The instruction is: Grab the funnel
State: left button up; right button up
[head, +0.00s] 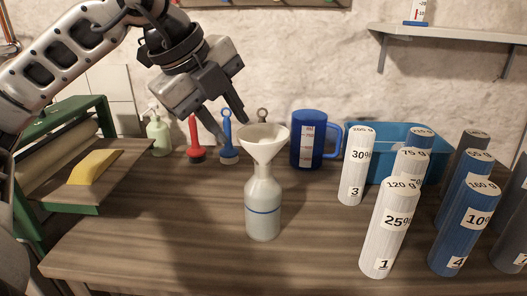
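The white funnel (264,143) sits upright with its spout in the neck of a pale grey bottle (263,215) with a blue band. The bottle stands on the wooden table. My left gripper (231,131) comes in from the upper left, pointing down. Its two dark fingers are apart with nothing between them. The fingers are just left of and above the funnel's rim; the view does not show clearly whether they touch it. My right gripper is not in view.
Several labelled white and blue cylinders (389,230) stand at the right before a blue bin (379,137). A blue mug (308,140), a red-handled tool (195,142) and a soap bottle (158,136) stand behind. A green-framed rack (75,150) is left. The table's front left is clear.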

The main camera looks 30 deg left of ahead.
aim_at(249, 147)
pick_arm(q)
jog(key=shift+d+p+x, duration=0.1)
jog(key=shift+p+x, duration=0.05)
jog(key=shift+x, duration=1.6)
jog(key=shift+d+p+x, duration=0.15)
jog(key=shift+x, duration=1.6)
grip_shut()
